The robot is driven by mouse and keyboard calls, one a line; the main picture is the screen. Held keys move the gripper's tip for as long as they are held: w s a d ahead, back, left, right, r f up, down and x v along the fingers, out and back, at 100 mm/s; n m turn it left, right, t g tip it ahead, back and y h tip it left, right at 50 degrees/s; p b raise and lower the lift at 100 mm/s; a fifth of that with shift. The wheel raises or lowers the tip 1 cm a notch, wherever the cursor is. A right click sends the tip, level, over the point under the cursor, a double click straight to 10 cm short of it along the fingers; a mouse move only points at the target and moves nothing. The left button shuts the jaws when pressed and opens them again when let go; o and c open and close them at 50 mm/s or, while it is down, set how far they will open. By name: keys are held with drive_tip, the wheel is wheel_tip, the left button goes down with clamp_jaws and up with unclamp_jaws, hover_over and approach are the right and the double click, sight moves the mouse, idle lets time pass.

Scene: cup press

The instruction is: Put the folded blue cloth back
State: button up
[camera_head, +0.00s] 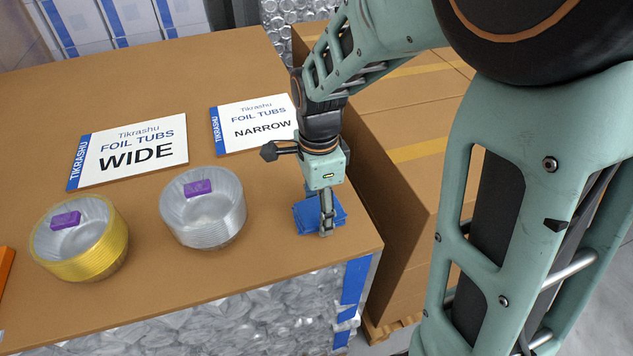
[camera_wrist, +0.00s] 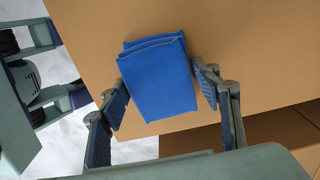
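The folded blue cloth (camera_head: 305,217) lies on the brown tabletop near its front right corner. My gripper (camera_head: 326,229) points down over the cloth and hides part of it. In the wrist view the cloth (camera_wrist: 158,85) sits between the two fingers of my gripper (camera_wrist: 161,78), one finger along each side. The fingers are spread wide, with the cloth close to both pads. I cannot tell whether either pad touches it.
A clear tub (camera_head: 203,222) and a yellow tub (camera_head: 80,255), each with a purple block inside, stand to the left. Signs reading WIDE (camera_head: 130,150) and NARROW (camera_head: 252,122) lie behind. Cartons (camera_head: 400,190) stand to the right, beyond the table (camera_head: 270,245) edge.

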sight(319, 209)
drive_tip(key=shift+o, duration=1.2)
drive_tip(key=shift+r, duration=0.15)
wheel_tip(319, 209, up, 12)
drive_tip(key=shift+p, duration=0.4)
drive_tip(key=shift+d, duration=0.1)
